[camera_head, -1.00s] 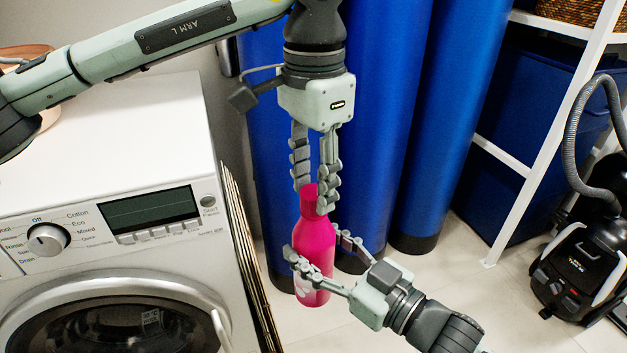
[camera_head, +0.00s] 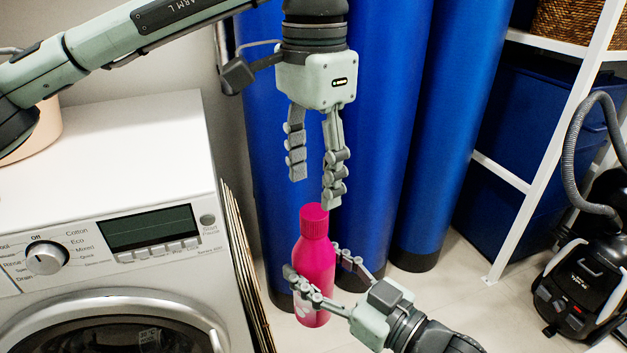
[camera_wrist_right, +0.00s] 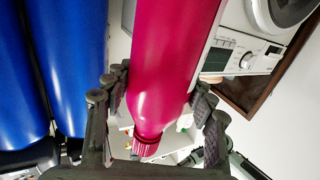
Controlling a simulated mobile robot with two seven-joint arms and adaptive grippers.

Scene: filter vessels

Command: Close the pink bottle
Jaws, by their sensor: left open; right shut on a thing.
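The pink bottle (camera_head: 314,262) stands upright in the head view, with its ribbed pink cap (camera_head: 314,220) on its neck. My right gripper (camera_head: 318,281) is shut around the bottle's body from the lower right. The bottle (camera_wrist_right: 171,70) also shows in the right wrist view between the fingers of my right gripper (camera_wrist_right: 158,105), with the cap (camera_wrist_right: 145,146) at its lower end there. My left gripper (camera_head: 315,192) points down just above the cap, its fingers apart and empty. I cannot tell how tightly the cap sits.
A white washing machine (camera_head: 120,150) stands to the left. Tall blue cylinders (camera_head: 375,130) stand close behind the bottle. A white shelf frame (camera_head: 560,120) and a black vacuum cleaner (camera_head: 585,285) are at the right. Pale floor (camera_head: 470,290) is clear between them.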

